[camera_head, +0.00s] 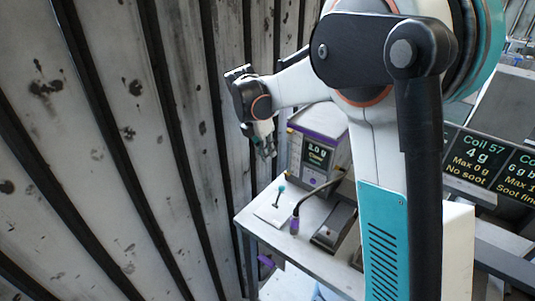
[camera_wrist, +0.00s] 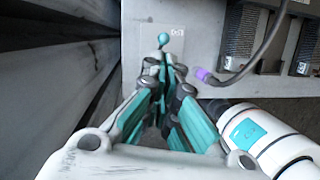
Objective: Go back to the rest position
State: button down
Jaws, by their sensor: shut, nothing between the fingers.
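My gripper (camera_head: 266,148) hangs pointing down at the end of the raised arm, near the corrugated wall and left of the display box. In the wrist view its teal-padded fingers (camera_wrist: 172,72) meet at the tips, shut and empty. Below it on the table (camera_head: 262,232) a small teal-topped peg (camera_head: 280,190) stands on a pale plate (camera_head: 270,208). In the wrist view the teal knob (camera_wrist: 163,40) shows just beyond the fingertips. I cannot tell the height of the gap between them.
A display box (camera_head: 318,150) reading "1.0 g" stands at the back of the table. A dark cable with a purple end (camera_head: 295,225) and a dark pedal-like device (camera_head: 335,226) lie nearby. A corrugated wall (camera_head: 110,150) closes the left. Screens (camera_head: 480,158) stand right.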

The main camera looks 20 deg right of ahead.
jog(key=s+r+m+t+y+b, duration=0.1)
jog(key=s+r+m+t+b, duration=0.15)
jog(key=s+m, duration=0.35)
jog(key=s+r+m+t+y+b, duration=0.1)
jog(key=s+r+m, duration=0.35)
jog(key=s, duration=0.45)
jog(key=s+f+m+t+y+b, duration=0.1)
jog(key=s+f+m, duration=0.5)
jog(key=s+m, duration=0.7)
jog(key=shift+s+t+b, duration=0.65)
jog(key=shift+t+b, duration=0.1)
jog(key=shift+t, duration=0.5)
jog(key=shift+r, duration=0.1)
